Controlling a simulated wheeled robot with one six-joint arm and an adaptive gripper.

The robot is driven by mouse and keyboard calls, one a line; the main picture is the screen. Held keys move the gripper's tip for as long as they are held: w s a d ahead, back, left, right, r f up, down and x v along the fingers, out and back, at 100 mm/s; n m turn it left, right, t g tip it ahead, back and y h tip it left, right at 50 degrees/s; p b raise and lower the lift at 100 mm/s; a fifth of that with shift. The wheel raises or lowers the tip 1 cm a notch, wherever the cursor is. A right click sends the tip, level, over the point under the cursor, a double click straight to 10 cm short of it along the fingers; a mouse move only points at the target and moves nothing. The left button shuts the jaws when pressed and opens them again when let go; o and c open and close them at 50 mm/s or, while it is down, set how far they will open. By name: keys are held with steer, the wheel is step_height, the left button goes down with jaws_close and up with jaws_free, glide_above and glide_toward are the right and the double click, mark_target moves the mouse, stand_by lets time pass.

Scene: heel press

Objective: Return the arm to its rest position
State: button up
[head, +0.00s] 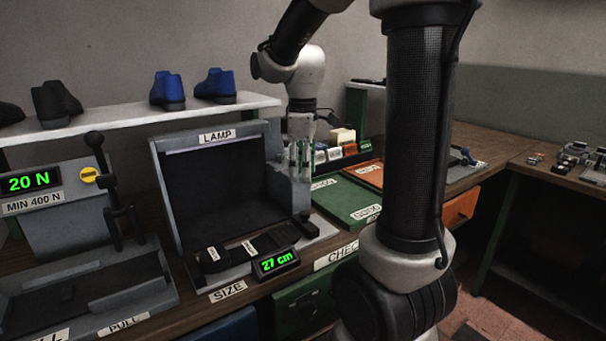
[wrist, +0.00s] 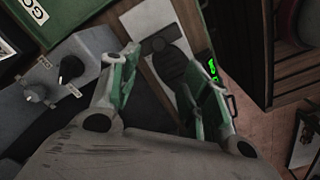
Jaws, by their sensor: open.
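My gripper (head: 300,152) hangs pointing down at the right side of the grey lamp box in the head view, above the bench. In the wrist view my gripper (wrist: 165,90) shows its two green-and-grey fingers spread apart with nothing held between them. My arm rises from the right of the head view and bends over at the top, partly out of frame. The lamp box (head: 160,170) is open at the front, with a dark sole-shaped size gauge (head: 225,252) before it. The gauge (wrist: 172,62) also shows beyond the fingers in the wrist view.
A green tray (head: 345,197) and an orange tray (head: 368,173) lie right of the lamp box. A pull tester (head: 70,205) reading 20 N stands left. A display (head: 276,263) reads 27 cm. Blue shoes (head: 168,88) and dark ones stand on a white shelf (head: 130,120).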

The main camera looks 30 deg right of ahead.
stand_by(0.4)
steer(key=s+a+r+m+t, duration=0.1)
steer(key=s+m, duration=0.3)
steer(key=s, duration=0.4)
steer(key=s+a+r+m+t, duration=0.1)
steer(key=s+r+m+t, duration=0.2)
steer(key=s+m, duration=0.2)
steer(key=shift+s, duration=1.85)
